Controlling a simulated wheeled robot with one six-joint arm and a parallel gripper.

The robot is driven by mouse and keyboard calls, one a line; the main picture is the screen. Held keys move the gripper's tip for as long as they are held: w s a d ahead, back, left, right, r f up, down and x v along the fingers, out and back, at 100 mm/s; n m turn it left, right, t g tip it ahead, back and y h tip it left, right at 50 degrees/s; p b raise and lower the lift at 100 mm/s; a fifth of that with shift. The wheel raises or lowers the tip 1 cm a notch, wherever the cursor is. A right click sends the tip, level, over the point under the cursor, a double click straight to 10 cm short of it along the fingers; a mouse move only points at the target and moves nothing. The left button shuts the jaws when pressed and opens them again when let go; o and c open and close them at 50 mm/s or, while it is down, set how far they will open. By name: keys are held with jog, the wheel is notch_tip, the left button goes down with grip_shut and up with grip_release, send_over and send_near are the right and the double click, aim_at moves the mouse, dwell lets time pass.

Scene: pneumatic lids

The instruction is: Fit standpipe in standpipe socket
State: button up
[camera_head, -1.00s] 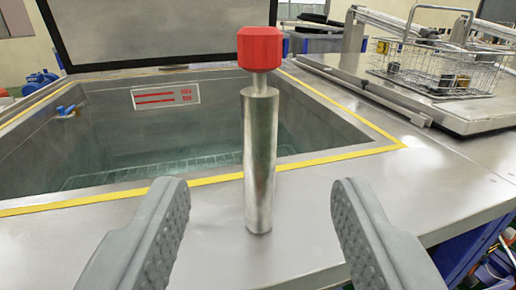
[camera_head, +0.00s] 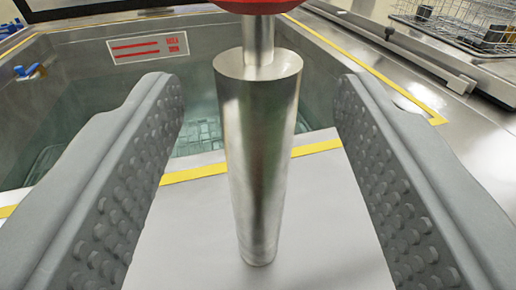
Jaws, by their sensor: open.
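The standpipe (camera_head: 258,150) is a shiny metal cylinder with a narrower neck and a red knob (camera_head: 262,5) on top, mostly cut off by the upper frame edge. It stands upright on the steel rim (camera_head: 200,240) in front of the tank. My gripper (camera_head: 258,95) is open, with one grey studded finger on each side of the standpipe. Gaps show between the pipe and both fingers. The standpipe socket cannot be made out; part of the tank floor is hidden behind the pipe and fingers.
A sunken tank (camera_head: 75,130) with water and a grid at its bottom lies behind the pipe, edged with yellow tape (camera_head: 190,174). A blue valve (camera_head: 30,71) is on its left wall. A wire basket (camera_head: 465,25) stands on a lid at the upper right.

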jog(key=shift+w, duration=1.35)
grip_shut()
jog(key=shift+r, duration=0.1)
